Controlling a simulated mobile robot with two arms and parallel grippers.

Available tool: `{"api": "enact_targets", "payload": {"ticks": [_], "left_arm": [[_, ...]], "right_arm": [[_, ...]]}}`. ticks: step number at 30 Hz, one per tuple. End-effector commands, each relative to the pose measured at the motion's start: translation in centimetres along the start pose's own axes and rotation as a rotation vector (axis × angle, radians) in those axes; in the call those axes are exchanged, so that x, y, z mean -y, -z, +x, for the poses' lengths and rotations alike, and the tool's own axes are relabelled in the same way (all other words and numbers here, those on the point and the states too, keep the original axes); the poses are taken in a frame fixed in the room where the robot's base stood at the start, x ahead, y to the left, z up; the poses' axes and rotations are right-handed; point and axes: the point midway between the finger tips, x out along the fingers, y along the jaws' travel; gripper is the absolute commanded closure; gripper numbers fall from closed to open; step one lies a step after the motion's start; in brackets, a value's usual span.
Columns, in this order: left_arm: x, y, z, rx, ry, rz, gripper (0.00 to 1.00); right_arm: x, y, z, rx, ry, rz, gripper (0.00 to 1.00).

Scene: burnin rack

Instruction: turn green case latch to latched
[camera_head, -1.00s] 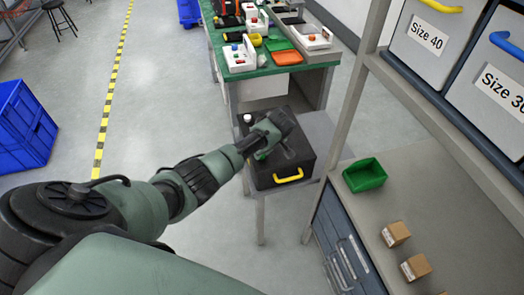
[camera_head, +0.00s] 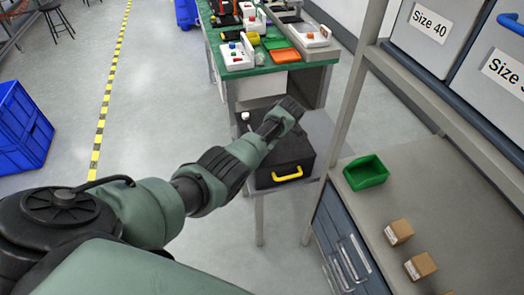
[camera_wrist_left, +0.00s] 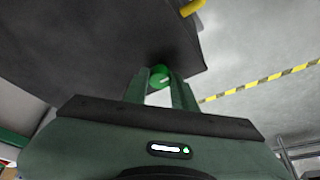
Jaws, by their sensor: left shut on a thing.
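The black case (camera_head: 292,165) with a yellow handle (camera_head: 287,174) sits on a small stand. The case also fills the top of the left wrist view (camera_wrist_left: 90,50), with its yellow handle (camera_wrist_left: 192,8) at the top edge. The round green latch (camera_wrist_left: 160,74) is between the fingertips of my left gripper (camera_wrist_left: 160,86), at the case's edge. The gripper is shut on this latch. A pale mark shows on the latch; its turn angle is hard to read. In the head view my wrist hides the latch and fingers. My right gripper is not in view.
A green-topped workbench (camera_head: 262,70) with several devices stands behind the case. A shelf (camera_head: 385,185) with a green bin (camera_head: 366,172) and small cardboard boxes is close on the right. A blue crate (camera_head: 22,130) is far left. The floor left of the case is clear.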

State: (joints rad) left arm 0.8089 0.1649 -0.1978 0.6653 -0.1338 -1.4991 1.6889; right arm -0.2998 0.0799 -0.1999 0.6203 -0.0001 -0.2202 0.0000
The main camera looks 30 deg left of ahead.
Motion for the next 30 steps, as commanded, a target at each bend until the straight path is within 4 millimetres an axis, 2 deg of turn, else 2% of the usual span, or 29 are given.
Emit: {"api": "enact_targets", "payload": {"ticks": [10,11,12,13,23,26,30], "left_arm": [[0.1,0.1,0.0,-0.002,0.003,-0.004,1.00],[0.1,0.1,0.0,-0.002,0.003,-0.004,0.68],[0.1,0.1,0.0,-0.001,0.003,-0.004,0.57],[0.1,0.1,0.0,-0.001,0.002,-0.004,0.52],[0.0,0.1,-0.2,0.000,0.001,-0.002,0.52],[-0.1,0.0,-1.2,0.000,-0.002,-0.003,0.52],[-0.1,0.1,-3.5,0.000,-0.004,-0.004,0.52]], "right_arm": [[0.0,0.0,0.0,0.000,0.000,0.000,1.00],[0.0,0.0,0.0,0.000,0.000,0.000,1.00],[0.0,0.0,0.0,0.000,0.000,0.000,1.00],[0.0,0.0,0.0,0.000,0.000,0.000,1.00],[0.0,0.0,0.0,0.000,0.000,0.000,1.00],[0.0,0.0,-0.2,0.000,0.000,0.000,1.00],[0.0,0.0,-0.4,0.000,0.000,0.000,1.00]]}}
